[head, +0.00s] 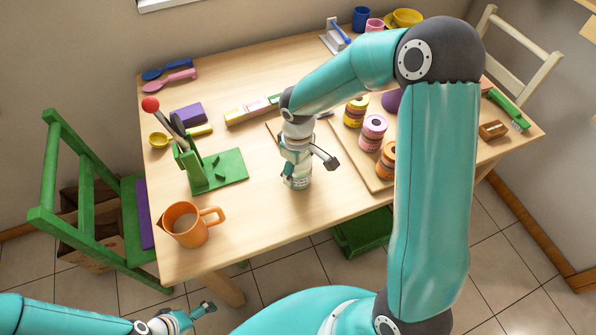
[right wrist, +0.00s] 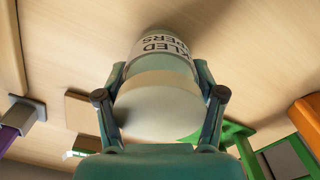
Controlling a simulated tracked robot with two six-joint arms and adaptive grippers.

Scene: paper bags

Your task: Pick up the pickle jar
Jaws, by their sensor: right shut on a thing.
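The pickle jar (head: 298,183) stands near the middle front of the table in the head view, mostly covered by my right gripper (head: 298,160). In the right wrist view the jar (right wrist: 165,58) shows a pale lid and a white label with part of the words readable. My right gripper's two fingers lie on either side of it, shut on it. Whether the jar's base touches the table is hard to tell. My left gripper (head: 198,314) is low at the bottom left, away from the table; its finger opening is unclear.
An orange pitcher (head: 190,222) stands at the front left edge. Several small jars stand on a wooden board (head: 368,178) to the right. A green chair (head: 85,205) is at the left.

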